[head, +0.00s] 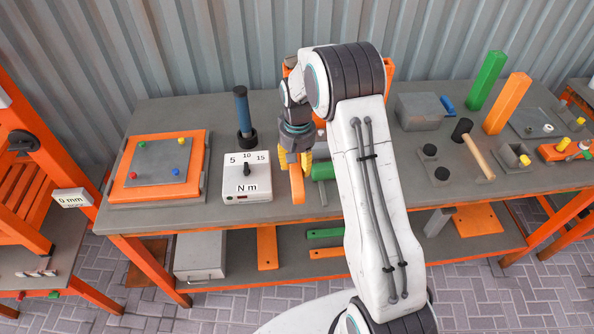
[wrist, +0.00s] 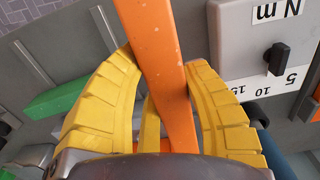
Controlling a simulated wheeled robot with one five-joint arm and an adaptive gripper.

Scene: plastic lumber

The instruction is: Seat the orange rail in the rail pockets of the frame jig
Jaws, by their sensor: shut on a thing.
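The orange rail (head: 297,187) is an orange bar held in my gripper (head: 294,160), above the bench to the right of the torque tester. No thing is clearly readable as the frame jig with rail pockets. Orange parts (head: 389,75) show behind my arm, which hides most of what stands there.
A torque tester (head: 247,186) stands close left of my gripper, and a green piece (head: 325,171) lies close right. An orange-bordered board (head: 197,150) with coloured pegs is at the left.

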